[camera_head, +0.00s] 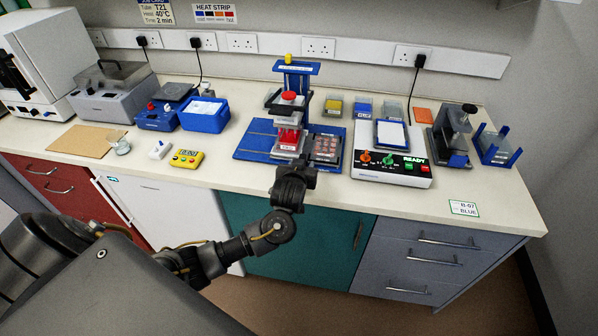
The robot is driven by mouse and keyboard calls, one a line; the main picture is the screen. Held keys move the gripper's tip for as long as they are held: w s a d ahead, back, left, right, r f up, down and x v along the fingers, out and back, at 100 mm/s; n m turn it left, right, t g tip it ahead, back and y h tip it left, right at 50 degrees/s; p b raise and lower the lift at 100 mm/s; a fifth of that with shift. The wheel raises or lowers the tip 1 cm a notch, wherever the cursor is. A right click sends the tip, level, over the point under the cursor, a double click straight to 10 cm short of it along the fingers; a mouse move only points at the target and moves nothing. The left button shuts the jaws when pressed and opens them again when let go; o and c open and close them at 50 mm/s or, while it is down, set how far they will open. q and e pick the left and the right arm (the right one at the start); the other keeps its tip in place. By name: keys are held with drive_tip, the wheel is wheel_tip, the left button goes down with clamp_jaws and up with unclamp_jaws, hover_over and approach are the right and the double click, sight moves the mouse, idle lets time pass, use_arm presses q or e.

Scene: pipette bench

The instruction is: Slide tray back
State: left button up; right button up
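A dark tray (325,149) with a reddish-brown plate on it sits at the right of a blue base (255,142) on the bench. A blue press frame (297,68) stands on that base, with a red and white stack (288,130) under its top. My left gripper (296,170) is at the bench's front edge, just in front of the stack and to the left of the tray's front. It looks apart from the tray, though contact is hard to judge. Its fingers are dark and small, so their opening is unclear. My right gripper is not in view.
A white control box (392,170) reading READY stands close to the right of the tray. A yellow timer (187,159), a blue tub (204,115) and a tan board (87,141) are at the left. The front right bench is clear except for a label card (464,208).

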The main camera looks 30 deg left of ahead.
use_arm(q)
drive_tip(key=v, duration=0.7)
drive_tip(key=shift+p, duration=0.45)
drive_tip(key=shift+f, duration=0.1)
drive_tip(key=s+d+f+m+g+h, duration=0.3)
drive_tip(key=s+d+f+h, duration=0.15)
drive_tip(key=s+f, duration=0.4)
drive_tip(key=s+f+m+g, duration=0.25)
drive_tip(key=s+g, duration=0.35)
drive_tip(key=s, duration=1.6)
wheel_tip(320, 180, down, 29)
drive_tip(key=s+g+b, duration=0.1)
drive_tip(key=b, duration=0.2)
drive_tip(key=s+a+f+g+b, duration=0.1)
drive_tip(key=s+a+f+b, duration=0.1)
drive_tip(key=s+f, duration=1.4)
drive_tip(key=shift+s+f+m+g, duration=0.3)
drive_tip(key=shift+f+m, duration=0.05)
drive_tip(key=shift+f, duration=0.65)
